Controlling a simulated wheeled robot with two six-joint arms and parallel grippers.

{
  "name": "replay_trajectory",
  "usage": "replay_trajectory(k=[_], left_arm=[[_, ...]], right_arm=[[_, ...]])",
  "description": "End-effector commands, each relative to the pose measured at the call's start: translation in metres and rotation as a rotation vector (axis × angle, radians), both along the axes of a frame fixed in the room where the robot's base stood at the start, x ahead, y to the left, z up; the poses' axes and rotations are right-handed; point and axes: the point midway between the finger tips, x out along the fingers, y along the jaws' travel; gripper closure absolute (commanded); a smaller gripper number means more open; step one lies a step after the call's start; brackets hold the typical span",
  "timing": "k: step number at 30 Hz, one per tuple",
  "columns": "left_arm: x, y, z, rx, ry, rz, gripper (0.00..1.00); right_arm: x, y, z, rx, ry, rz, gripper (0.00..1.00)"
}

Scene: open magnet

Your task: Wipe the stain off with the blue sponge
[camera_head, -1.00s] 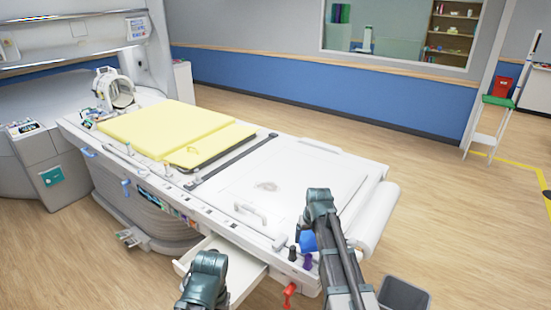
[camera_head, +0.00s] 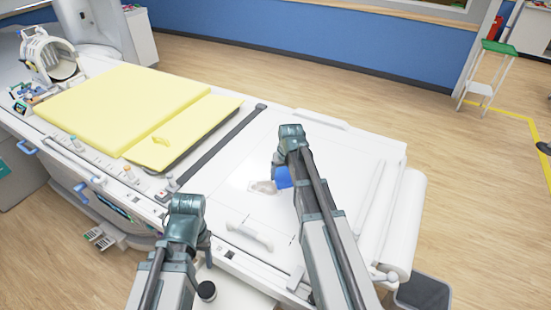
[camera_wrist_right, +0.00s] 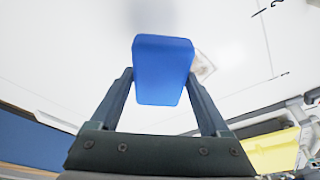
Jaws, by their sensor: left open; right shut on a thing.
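The blue sponge (camera_head: 283,177) is held in my right gripper (camera_head: 284,168) over the white table top (camera_head: 235,210). In the right wrist view the sponge (camera_wrist_right: 163,70) sits between the two fingers (camera_wrist_right: 163,95). The stain (camera_head: 262,187) is a faint brownish-grey patch just left of the sponge in the head view. In the right wrist view the stain (camera_wrist_right: 203,67) shows partly behind the sponge. I cannot tell whether the sponge touches the surface. My left gripper (camera_head: 205,243) is open and empty near the table's front edge, its fingers mostly hidden.
A white handle (camera_head: 249,235) stands up from the table top near the front. Yellow pads (camera_head: 125,105) lie on the left part of the table, past a dark strip (camera_head: 215,150). A white roll (camera_head: 402,225) is at the right end. A grey bin (camera_head: 424,292) stands on the floor.

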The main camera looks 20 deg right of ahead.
Motion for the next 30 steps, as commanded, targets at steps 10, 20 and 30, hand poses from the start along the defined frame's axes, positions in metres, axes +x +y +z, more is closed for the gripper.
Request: replay_trajectory(k=[10,20,30], left_arm=[[0.0,0.0,-0.003,0.0,0.0,0.0,0.43],[0.0,0.0,-0.029,0.0,0.0,0.0,0.43],[0.0,0.0,-0.06,0.0,0.0,0.0,0.43]], right_arm=[[0.0,0.0,-0.003,0.0,0.0,0.0,0.65],[-0.001,-0.003,-0.03,0.0,0.0,0.0,0.65],[-0.002,-0.007,-0.06,0.0,0.0,-0.001,0.65]])
